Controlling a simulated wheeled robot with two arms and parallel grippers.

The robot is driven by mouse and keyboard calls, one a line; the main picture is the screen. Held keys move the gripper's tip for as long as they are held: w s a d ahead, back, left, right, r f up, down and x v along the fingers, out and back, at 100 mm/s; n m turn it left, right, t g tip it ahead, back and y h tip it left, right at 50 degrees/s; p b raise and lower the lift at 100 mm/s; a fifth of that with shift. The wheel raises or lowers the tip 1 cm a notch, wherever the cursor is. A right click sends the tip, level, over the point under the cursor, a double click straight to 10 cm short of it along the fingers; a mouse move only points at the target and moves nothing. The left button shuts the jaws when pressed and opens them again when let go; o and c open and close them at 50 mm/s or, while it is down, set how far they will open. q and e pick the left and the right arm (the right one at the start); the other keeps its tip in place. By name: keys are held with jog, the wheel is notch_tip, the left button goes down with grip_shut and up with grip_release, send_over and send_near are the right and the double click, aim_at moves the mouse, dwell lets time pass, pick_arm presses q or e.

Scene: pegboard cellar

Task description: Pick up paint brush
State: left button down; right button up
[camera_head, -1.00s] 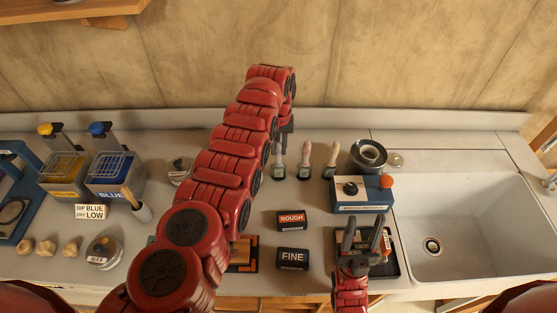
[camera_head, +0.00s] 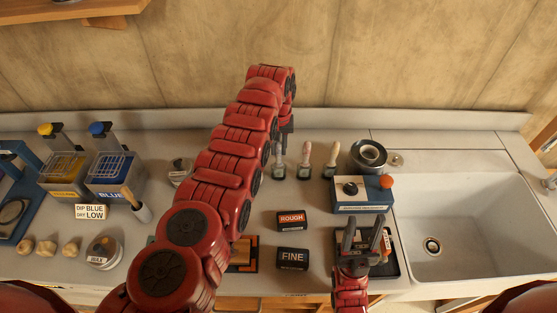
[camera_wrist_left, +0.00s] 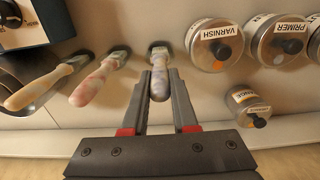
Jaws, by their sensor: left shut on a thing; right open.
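Three paint brushes stand in a row near the back of the counter: a left one (camera_head: 280,172), a middle one (camera_head: 305,160) and a right one (camera_head: 331,160). My left gripper (camera_head: 285,143) reaches down to the left brush from behind. In the left wrist view my left gripper (camera_wrist_left: 160,84) is shut on this brush (camera_wrist_left: 158,56), one finger on each side of its pale, stained handle. The other two brushes (camera_wrist_left: 98,78) (camera_wrist_left: 40,86) lie left of it there. My right gripper (camera_head: 362,236) is open and empty above a dark tray at the front right.
A blue-and-white box (camera_head: 362,205) and a dark round bowl (camera_head: 368,155) stand right of the brushes, before the sink (camera_head: 470,220). ROUGH (camera_head: 291,220) and FINE (camera_head: 292,259) blocks lie in front. Lidded tins, including VARNISH (camera_wrist_left: 214,44), sit close by in the wrist view.

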dwell(0.3)
pick_arm(q)
notch_tip(320, 180, up, 4)
jog(key=p, duration=0.2)
jog(key=shift+w+r+p, duration=0.15)
jog(key=shift+r+p, duration=0.1)
jog(key=shift+p, duration=0.1)
notch_tip(320, 180, up, 6)
jog(key=shift+f+b, duration=0.2)
jog(key=shift+b, duration=0.1)
jog(key=c, duration=1.2)
grip_release()
jog(key=shift+c, duration=0.2)
grip_shut()
jog(key=shift+s+f, duration=0.15)
jog(key=shift+s, duration=0.05)
